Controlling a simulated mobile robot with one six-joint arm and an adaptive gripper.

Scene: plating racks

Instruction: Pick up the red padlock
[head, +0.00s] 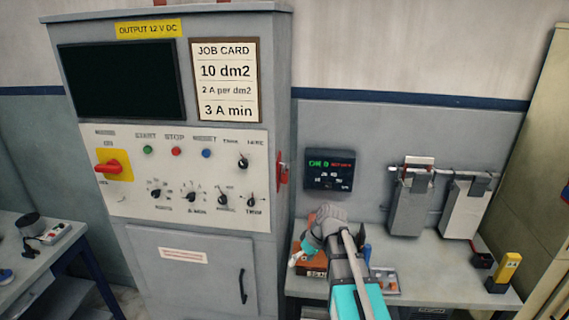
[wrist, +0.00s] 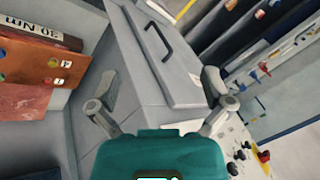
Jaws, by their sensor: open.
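A small red padlock (head: 283,174) hangs on the right side wall of the tall grey cabinet in the head view, at the height of the dial panel. A bit of metal shows at its top. My gripper (head: 296,256) is below the padlock and slightly to its right, in front of the bench, apart from it. In the wrist view my gripper (wrist: 158,82) has its two fingers wide apart with nothing between them. The cabinet's lower door and black handle (wrist: 157,40) lie beyond the fingers. I cannot make out the padlock in the wrist view.
The grey cabinet (head: 190,240) has a red rotary switch (head: 109,167) and dials. A small display (head: 330,170) is on the wall.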

